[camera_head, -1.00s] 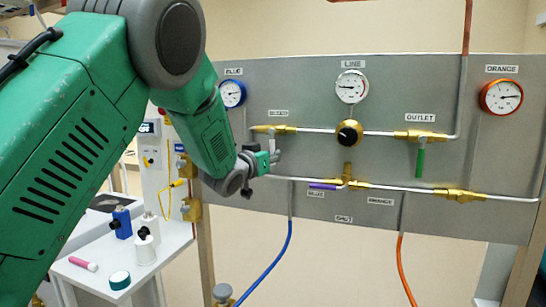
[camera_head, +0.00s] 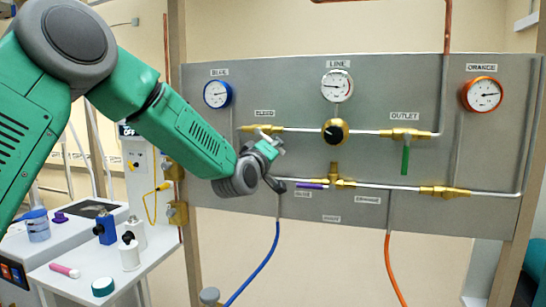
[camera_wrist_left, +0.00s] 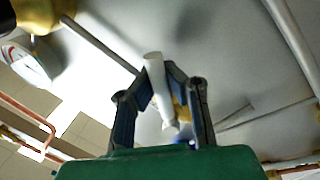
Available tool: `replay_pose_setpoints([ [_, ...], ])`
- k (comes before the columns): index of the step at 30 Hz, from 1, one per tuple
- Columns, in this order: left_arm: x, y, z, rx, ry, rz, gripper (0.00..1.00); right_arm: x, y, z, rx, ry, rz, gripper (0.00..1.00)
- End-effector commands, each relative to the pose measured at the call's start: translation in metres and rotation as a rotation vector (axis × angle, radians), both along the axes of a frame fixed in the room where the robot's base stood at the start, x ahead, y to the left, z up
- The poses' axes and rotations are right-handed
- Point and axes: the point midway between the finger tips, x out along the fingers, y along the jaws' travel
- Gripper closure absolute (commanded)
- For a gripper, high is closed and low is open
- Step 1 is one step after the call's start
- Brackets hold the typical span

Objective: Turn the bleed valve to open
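The bleed valve (camera_head: 262,129) is a brass body under the BLEED label, at the left end of the panel's upper pipe. Its pale handle (camera_head: 276,139) is partly hidden by my left gripper (camera_head: 275,148) and looks slanted down to the right. In the left wrist view the white handle (camera_wrist_left: 161,100) stands between the two dark fingers of my left gripper (camera_wrist_left: 160,75). The fingertips close in on both its sides and appear to touch it. My right gripper is not in view.
The outlet valve has a green handle (camera_head: 405,160); a purple handle (camera_head: 312,186) sits on the lower pipe, just right of my wrist. A brass regulator (camera_head: 335,131) is right of the bleed valve. A side table (camera_head: 125,277) with bottles stands lower left.

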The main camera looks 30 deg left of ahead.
Motion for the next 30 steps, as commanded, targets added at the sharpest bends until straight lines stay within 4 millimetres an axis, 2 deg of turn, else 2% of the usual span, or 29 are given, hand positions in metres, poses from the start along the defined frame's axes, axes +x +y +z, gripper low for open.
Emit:
replay_pose_setpoints([
  [15, 0.002, -0.009, 0.021, -0.45, -0.102, 0.005, 1.0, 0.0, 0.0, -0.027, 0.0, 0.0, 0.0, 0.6],
  [30, 0.003, -0.011, 0.033, -0.647, -0.146, 0.006, 1.0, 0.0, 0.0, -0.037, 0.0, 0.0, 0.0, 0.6],
])
